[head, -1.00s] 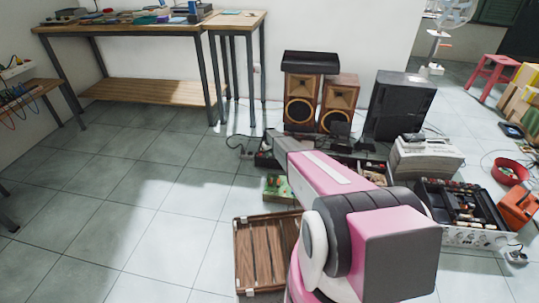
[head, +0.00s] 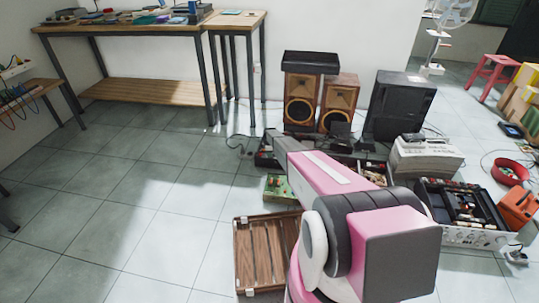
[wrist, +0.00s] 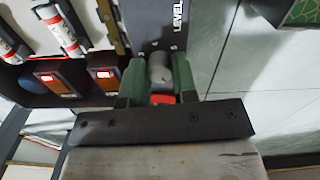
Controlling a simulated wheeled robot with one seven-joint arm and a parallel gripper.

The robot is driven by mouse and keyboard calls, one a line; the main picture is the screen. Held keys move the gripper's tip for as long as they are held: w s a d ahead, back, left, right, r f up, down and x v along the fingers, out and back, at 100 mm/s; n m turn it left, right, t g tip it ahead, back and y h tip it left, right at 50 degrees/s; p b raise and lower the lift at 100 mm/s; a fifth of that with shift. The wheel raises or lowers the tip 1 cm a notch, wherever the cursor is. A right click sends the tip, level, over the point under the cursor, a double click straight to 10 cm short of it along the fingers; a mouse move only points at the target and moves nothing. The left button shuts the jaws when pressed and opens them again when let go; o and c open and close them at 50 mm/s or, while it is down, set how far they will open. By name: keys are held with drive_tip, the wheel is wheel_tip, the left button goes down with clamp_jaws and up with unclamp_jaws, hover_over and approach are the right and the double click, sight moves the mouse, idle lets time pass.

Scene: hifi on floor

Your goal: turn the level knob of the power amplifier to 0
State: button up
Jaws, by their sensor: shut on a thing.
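The level knob (wrist: 158,68) is a grey, round knob on a dark panel of the power amplifier (wrist: 150,25), beside the white LEVEL lettering (wrist: 178,15) in the wrist view. My gripper (wrist: 158,74) is shut on the knob, with one green finger on each side of it. A red part shows between the fingers, nearer the palm. I cannot read any pointer or scale, so the knob's setting cannot be told. In the head view, my pink arm hides the gripper and the knob.
A green circuit board (head: 278,188) lies on the floor near my arm, with a wooden slatted crate (head: 262,260) in front. Red-lit switches (wrist: 104,73) sit left of the knob. Speakers (head: 300,103) stand behind, an open chassis (head: 462,235) at right. The left floor is clear.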

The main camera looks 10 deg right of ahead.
drive_tip(key=shift+n, duration=1.6)
drive_tip(key=o, duration=0.9)
drive_tip(key=shift+r, duration=0.1)
wheel_tip(320, 180, up, 11)
drive_tip(key=shift+f, duration=0.15)
drive_tip(key=shift+s, duration=0.1)
